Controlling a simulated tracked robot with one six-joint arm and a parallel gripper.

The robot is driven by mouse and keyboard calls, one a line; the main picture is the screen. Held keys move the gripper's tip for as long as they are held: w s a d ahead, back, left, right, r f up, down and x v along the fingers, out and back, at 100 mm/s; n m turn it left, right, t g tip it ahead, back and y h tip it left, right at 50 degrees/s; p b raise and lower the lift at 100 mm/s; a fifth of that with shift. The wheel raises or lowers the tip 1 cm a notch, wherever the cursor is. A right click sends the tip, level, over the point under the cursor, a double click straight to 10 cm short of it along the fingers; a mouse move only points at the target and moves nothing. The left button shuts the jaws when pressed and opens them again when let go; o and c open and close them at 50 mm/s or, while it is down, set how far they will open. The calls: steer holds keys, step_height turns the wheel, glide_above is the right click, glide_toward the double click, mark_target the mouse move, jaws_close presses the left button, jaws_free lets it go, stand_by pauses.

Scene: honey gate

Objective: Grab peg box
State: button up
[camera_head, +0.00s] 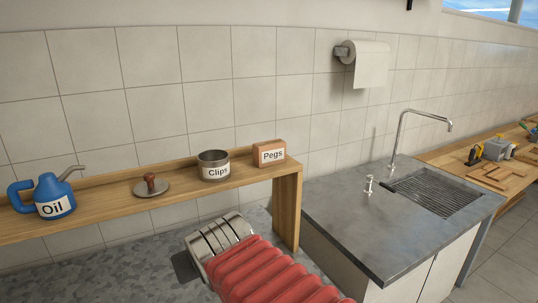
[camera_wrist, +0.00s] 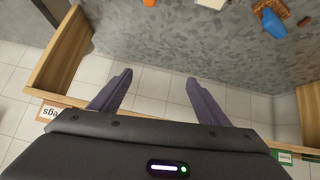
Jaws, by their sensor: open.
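The peg box (camera_head: 269,154) is a small orange-brown box with a white "Pegs" label. It stands upright near the right end of a wooden shelf (camera_head: 120,205) in the head view. In the wrist view a box edge with part of its upside-down label (camera_wrist: 48,113) shows at the left, beside the gripper body, which hides the rest. My gripper (camera_wrist: 158,78) is open, with two dark fingers spread apart and nothing between them. The peg box is outside the fingers, to their left in the wrist view.
A "Clips" tin (camera_head: 214,166) stands just left of the peg box. A lid with a knob (camera_head: 151,187) and a blue "Oil" can (camera_head: 54,198) are farther left. A sink counter (camera_head: 340,215) is at the right. Small items, one blue (camera_wrist: 272,20), lie on the speckled grey surface.

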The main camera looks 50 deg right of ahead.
steer(key=o, duration=0.5)
steer(key=w+d+r+h, duration=0.1)
steer(key=d, duration=0.2)
steer(key=w+d+r+m+t, duration=0.1)
steer(key=w+d+r, duration=0.1)
steer(key=d, duration=0.2)
steer(key=w+d+r+t+h, duration=0.1)
steer(key=d, duration=0.2)
steer(key=shift+w+d+r+m+h, duration=0.2)
steer(key=shift+w+d+m+h, duration=0.1)
steer(key=shift+w, duration=0.1)
steer(key=shift+c, duration=0.2)
steer(key=shift+o, duration=1.4)
steer(key=w+d+r+t+h, duration=0.1)
steer(key=d+r, duration=0.1)
steer(key=d, duration=0.3)
steer(key=w+d+r+t+h, duration=0.1)
steer(key=d+r, duration=0.1)
steer(key=d, duration=0.3)
steer(key=shift+w+m, duration=0.25)
steer(key=shift+m, duration=0.05)
steer(key=n+t+y, duration=0.1)
steer(key=t+y, duration=0.1)
steer(key=t, duration=0.2)
glide_toward(273, 150)
steer(key=shift+s+f+t+y, duration=0.2)
steer(key=shift+s, duration=0.2)
steer(key=shift+s+f+t+y, duration=0.2)
steer(key=shift+s, duration=0.2)
steer(key=shift+n, duration=0.3)
